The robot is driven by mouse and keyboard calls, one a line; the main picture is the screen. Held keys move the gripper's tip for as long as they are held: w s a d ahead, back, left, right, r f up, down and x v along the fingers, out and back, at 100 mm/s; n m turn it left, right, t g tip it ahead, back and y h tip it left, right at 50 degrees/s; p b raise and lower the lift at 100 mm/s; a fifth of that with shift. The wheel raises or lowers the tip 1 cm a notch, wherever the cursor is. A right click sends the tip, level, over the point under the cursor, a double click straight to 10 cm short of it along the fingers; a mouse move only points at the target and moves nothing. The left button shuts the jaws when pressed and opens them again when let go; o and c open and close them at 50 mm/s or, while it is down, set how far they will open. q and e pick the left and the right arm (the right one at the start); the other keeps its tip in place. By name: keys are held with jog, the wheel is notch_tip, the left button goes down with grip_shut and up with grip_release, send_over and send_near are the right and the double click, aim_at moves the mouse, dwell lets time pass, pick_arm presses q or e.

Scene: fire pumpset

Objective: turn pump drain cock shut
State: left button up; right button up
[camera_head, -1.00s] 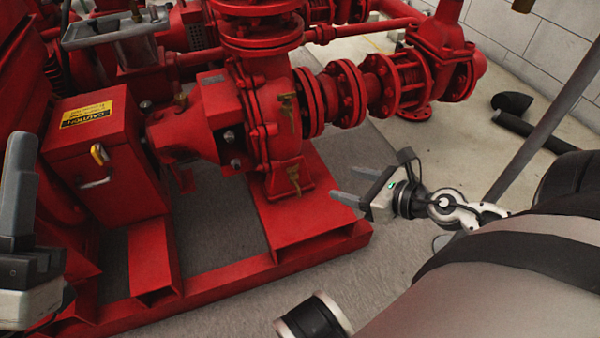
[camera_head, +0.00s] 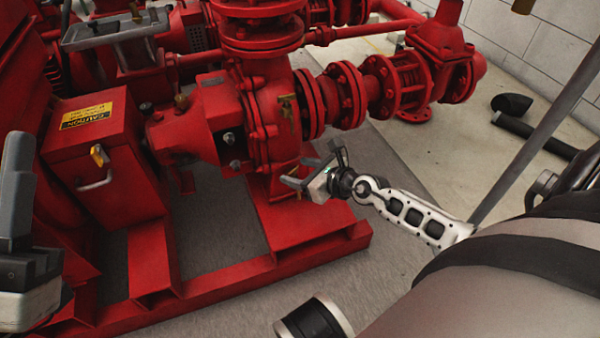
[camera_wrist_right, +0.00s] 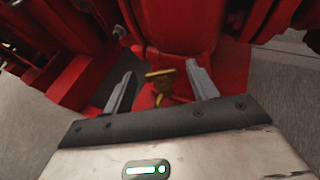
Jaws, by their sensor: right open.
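The brass drain cock (camera_wrist_right: 161,75) shows in the right wrist view, low on the red pump casing (camera_head: 262,110). Its flat handle lies between the two fingers of my right gripper (camera_wrist_right: 160,70). The fingers stand apart on either side of it, with no clear contact. In the head view the right gripper (camera_head: 292,172) is open at the foot of the casing and mostly hides the cock. My left gripper (camera_head: 18,190) is at the left edge, partly cut off, away from the pump. Its opening cannot be made out.
Another brass fitting (camera_head: 287,106) sits higher on the casing. The red base frame (camera_head: 215,278) runs below the pump. A red box with a yellow caution label (camera_head: 87,115) stands to the left. Flanged red piping (camera_head: 385,85) extends right.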

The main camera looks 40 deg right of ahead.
pick_arm(q)
jog(key=shift+r, duration=0.1)
pick_arm(e)
jog(key=shift+w, duration=0.1)
jog(key=c, duration=1)
pick_arm(q)
jog(key=shift+r, duration=0.15)
pick_arm(e)
jog(key=shift+a, duration=0.1)
